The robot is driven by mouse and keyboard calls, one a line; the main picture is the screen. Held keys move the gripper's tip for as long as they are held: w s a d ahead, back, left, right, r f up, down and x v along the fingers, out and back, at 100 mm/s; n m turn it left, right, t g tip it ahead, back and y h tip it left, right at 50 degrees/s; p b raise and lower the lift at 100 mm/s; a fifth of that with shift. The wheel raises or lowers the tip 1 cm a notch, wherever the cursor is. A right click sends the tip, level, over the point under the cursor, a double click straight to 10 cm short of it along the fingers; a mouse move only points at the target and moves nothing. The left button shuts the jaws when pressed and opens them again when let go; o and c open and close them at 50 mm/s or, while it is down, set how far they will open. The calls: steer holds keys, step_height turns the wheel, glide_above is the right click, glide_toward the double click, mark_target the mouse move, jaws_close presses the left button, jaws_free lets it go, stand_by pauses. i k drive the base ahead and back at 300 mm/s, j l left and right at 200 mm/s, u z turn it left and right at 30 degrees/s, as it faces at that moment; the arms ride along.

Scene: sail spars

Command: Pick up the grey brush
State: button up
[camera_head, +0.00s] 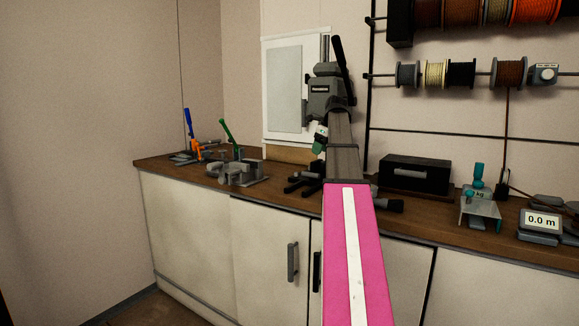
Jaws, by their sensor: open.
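I cannot pick out the grey brush for certain in the head view. Dark grey, low objects (548,202) lie at the far right of the bench, partly cut by the picture edge, and are too small to name. A dark cylindrical piece (389,205) shows just right of the long beam, near the front edge of the bench. Its kind is unclear. My gripper is not recognisable in this view.
A long beam, pink with a white stripe (351,250), blocks the middle. A grey lever machine (331,92) stands behind it. The wooden bench (275,180) carries clamps (237,172), a black box (414,174), a teal-topped device (480,205) and a display (541,222). Spools hang above.

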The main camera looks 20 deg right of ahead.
mark_target(396, 205)
steer(key=k, duration=1)
